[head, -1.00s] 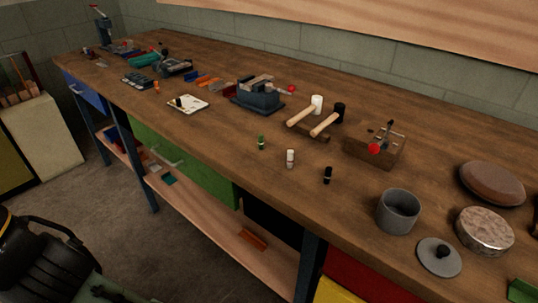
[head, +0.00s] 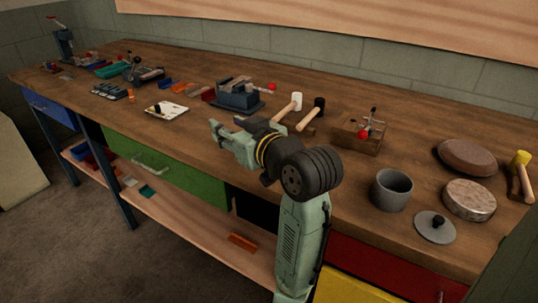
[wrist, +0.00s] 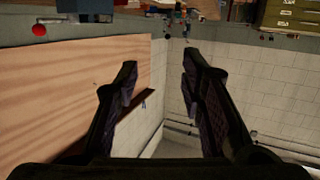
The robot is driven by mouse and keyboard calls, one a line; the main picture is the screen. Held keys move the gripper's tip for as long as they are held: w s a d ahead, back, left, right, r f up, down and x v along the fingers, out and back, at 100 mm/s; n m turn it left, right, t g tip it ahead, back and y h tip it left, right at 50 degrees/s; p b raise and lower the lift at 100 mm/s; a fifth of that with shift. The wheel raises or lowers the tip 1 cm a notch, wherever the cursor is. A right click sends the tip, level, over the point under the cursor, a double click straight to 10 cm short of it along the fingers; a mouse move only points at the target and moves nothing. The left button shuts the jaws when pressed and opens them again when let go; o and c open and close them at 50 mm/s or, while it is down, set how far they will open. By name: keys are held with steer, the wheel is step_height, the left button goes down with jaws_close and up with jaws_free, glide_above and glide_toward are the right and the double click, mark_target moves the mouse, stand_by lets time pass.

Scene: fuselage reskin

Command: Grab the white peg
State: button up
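The white peg is not visible now. In the head view, my arm covers the front part of the bench where it stood between a green peg and a black peg. Those two pegs are hidden as well. My gripper (head: 216,132) is raised over the front edge of the bench, pointing left. In the wrist view, my gripper (wrist: 160,60) is open, with its two fingers apart and nothing between them. Behind the fingers that view shows wall and a wooden board, with no peg.
On the wooden bench (head: 330,190), two mallets (head: 296,102) and a wooden block with a red knob (head: 358,140) stand behind my arm. A grey mug (head: 391,190), a lid (head: 435,227) and round pieces (head: 468,157) are at right. A vise (head: 238,96) and a white tray (head: 166,109) are farther left.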

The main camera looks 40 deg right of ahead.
steer(key=s+d+f+g, duration=0.1)
steer(key=s+d, duration=0.2)
steer(key=s, duration=0.1)
steer(key=s+d+f+m+h, duration=0.1)
steer(key=s+d+f, duration=0.1)
steer(key=s+d, duration=0.1)
steer(key=s+d+f+m+g+h, duration=0.1)
steer(key=s+d+f, duration=0.1)
steer(key=s+d, duration=0.1)
steer(key=shift+s+d+f+g, duration=0.1)
steer(key=shift+s+d+g, duration=0.05)
steer(key=shift+s, duration=0.25)
steer(key=shift+s+d+f+g, duration=0.1)
steer(key=shift+s+g, duration=0.05)
steer(key=shift+s, duration=0.25)
steer(key=shift+w+d+f, duration=0.15)
steer(key=shift+f, duration=0.1)
steer(key=x, duration=0.4)
steer(key=shift+w+d, duration=0.1)
steer(key=shift+w, duration=0.1)
steer(key=shift+d+p+x, duration=0.2)
steer(key=shift+p+x, duration=0.35)
steer(key=shift+x, duration=0.8)
steer(key=shift+d+p+x, duration=0.15)
steer(key=shift+p+x, duration=0.35)
steer(key=shift+x, duration=0.9)
steer(key=shift+r, duration=0.1)
steer(key=shift+c, duration=0.3)
jaws_close()
